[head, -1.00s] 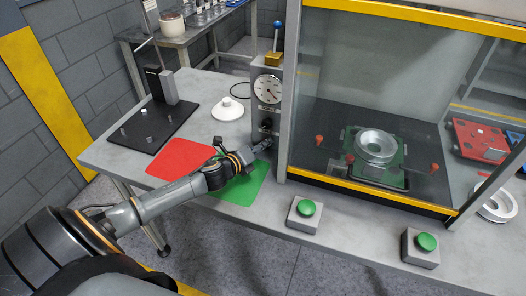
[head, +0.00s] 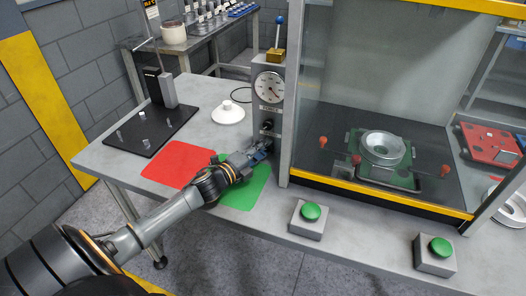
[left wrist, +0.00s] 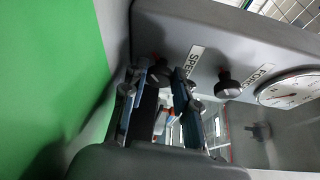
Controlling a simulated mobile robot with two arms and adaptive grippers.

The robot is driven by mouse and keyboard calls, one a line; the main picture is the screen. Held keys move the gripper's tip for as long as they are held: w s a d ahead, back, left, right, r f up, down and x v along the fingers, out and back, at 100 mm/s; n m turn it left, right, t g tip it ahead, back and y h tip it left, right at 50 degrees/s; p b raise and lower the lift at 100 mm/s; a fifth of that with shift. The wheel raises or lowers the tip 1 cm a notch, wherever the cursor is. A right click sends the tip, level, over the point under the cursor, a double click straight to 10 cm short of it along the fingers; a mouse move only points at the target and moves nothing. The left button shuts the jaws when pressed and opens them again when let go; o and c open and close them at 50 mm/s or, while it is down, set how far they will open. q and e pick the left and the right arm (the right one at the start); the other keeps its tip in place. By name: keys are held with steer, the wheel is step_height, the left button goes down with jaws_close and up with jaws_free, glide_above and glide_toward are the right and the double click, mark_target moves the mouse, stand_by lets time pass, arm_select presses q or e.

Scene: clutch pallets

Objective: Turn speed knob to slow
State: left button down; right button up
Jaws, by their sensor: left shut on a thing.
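The grey control column (head: 285,112) stands at the left of the press enclosure. In the left wrist view the dark speed knob (left wrist: 159,72) is beside the "SPEED" label (left wrist: 194,61). My left gripper (head: 262,151) is at the lower part of the column. In the left wrist view its two fingers (left wrist: 158,84) are on either side of the speed knob and shut on it. In the head view the gripper hides this knob. My right gripper is not in view.
The force knob (left wrist: 229,84) and a dial gauge (head: 269,87) are above the speed knob. A red mat (head: 177,165) and green mat (head: 246,190) lie under my arm. Green buttons (head: 311,212) (head: 440,247) stand at the front edge.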

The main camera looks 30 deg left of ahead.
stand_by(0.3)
arm_select(q)
steer(key=c, duration=1)
jaws_free()
steer(key=shift+c, duration=0.2)
